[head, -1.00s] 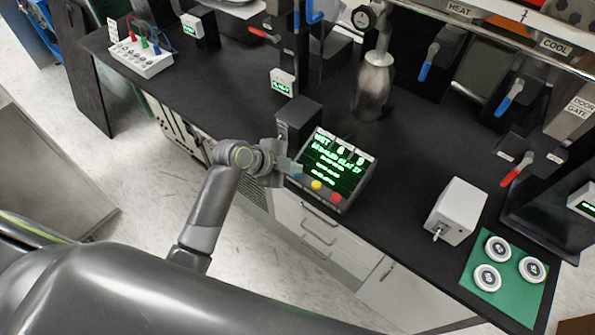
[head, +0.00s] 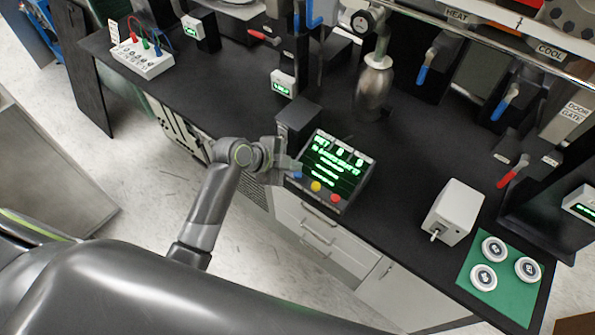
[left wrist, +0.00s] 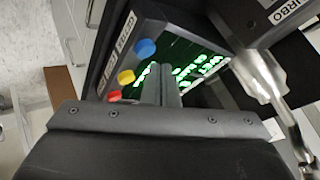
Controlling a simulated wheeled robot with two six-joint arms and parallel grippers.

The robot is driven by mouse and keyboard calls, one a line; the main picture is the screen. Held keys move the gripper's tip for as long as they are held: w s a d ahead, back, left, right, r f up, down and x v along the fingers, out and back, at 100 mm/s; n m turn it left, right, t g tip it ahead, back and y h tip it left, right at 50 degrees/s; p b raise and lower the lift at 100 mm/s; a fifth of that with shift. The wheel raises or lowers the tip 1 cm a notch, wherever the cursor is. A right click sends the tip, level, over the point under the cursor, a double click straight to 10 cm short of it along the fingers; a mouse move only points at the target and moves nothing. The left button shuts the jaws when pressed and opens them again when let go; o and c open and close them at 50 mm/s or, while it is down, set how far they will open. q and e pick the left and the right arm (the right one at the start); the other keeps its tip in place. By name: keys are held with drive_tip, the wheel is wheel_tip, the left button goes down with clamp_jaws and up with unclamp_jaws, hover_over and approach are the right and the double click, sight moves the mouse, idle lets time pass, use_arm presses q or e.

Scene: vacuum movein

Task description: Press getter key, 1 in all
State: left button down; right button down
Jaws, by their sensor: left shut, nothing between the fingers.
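The console (head: 352,197) stands at the counter's front edge, with a lit green-text screen (head: 334,165) and a row of blue, yellow and red keys. The blue key (head: 297,175) is nearest my left gripper (head: 292,165). In the left wrist view the blue key (left wrist: 145,48) sits beside a label (left wrist: 125,32) that seems to read GETTER. The yellow key (left wrist: 126,77) and red key (left wrist: 115,96) follow below it. My left gripper is shut and empty, its fingertips (left wrist: 160,80) over the screen side, close to the blue key. I cannot tell whether they touch the console. My right gripper is out of view.
A dark box (head: 297,118) stands just behind the console. A metal flask (head: 374,88) is further back. A white box with a toggle (head: 455,212) and a green mat (head: 503,285) with round discs lie to the right. The counter between is clear.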

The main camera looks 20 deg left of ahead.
sight(293, 176)
use_arm(q)
wheel_tip(293, 176, up, 5)
drive_tip(key=p, duration=0.4)
idle(0.4)
idle(0.4)
